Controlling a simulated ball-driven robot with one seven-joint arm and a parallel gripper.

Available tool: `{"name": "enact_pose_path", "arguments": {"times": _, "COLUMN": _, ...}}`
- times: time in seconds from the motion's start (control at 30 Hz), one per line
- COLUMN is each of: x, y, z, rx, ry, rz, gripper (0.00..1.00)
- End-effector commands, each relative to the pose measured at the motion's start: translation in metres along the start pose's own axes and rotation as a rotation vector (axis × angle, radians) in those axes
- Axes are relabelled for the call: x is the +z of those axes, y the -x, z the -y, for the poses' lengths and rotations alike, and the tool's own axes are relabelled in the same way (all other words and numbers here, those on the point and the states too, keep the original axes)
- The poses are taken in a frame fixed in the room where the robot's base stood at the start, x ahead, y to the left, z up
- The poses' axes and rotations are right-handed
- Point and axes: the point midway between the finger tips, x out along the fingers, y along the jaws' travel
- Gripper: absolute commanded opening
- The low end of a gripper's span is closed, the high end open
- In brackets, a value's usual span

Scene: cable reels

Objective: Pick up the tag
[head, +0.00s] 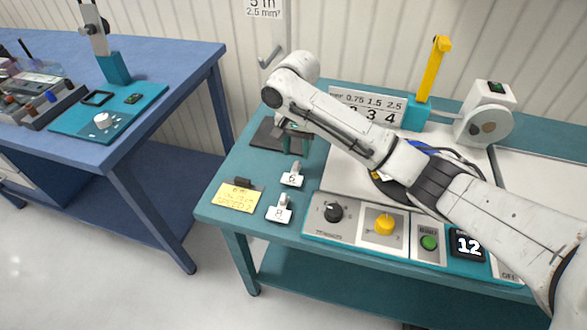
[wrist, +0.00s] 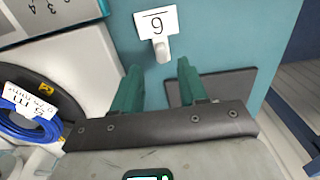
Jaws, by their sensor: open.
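A white number tag (head: 291,179) with a small upright grip lies on the teal bench, left of the control panel. In the wrist view the same tag (wrist: 155,22) shows a single digit with a bar over it, and its pale grip points toward my fingers. A second white tag (head: 279,212), marked with what looks like an 8, lies nearer the front edge. My gripper (head: 291,148) is open and empty above the bench, behind the first tag. In the wrist view its green fingers (wrist: 158,78) are apart, with the tag beyond their tips.
A dark pad (head: 265,133) lies under my gripper. A yellow note (head: 238,198) is at the bench's left corner. The control panel with knobs (head: 385,225) is to the right. A blue cable coil (wrist: 30,125) with a label is left in the wrist view.

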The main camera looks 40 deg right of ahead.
Motion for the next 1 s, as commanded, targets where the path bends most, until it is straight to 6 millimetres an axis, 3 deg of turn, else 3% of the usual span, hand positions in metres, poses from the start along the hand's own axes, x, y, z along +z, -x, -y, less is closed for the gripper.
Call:
{"name": "enact_pose_path", "arguments": {"times": 0.33, "x": 0.000, "y": -0.032, "z": 0.001, "rx": 0.001, "ry": 0.001, "rz": -0.001, "gripper": 0.43}}
{"name": "enact_pose_path", "arguments": {"times": 0.6, "x": 0.002, "y": -0.068, "z": 0.002, "rx": 0.001, "ry": 0.000, "rz": -0.001, "gripper": 0.43}}
{"name": "enact_pose_path", "arguments": {"times": 0.93, "x": 0.002, "y": -0.075, "z": 0.003, "rx": -0.001, "ry": 0.001, "rz": -0.001, "gripper": 0.43}}
{"name": "enact_pose_path", "arguments": {"times": 1.0, "x": 0.002, "y": -0.075, "z": 0.003, "rx": -0.001, "ry": 0.001, "rz": -0.001, "gripper": 0.36}}
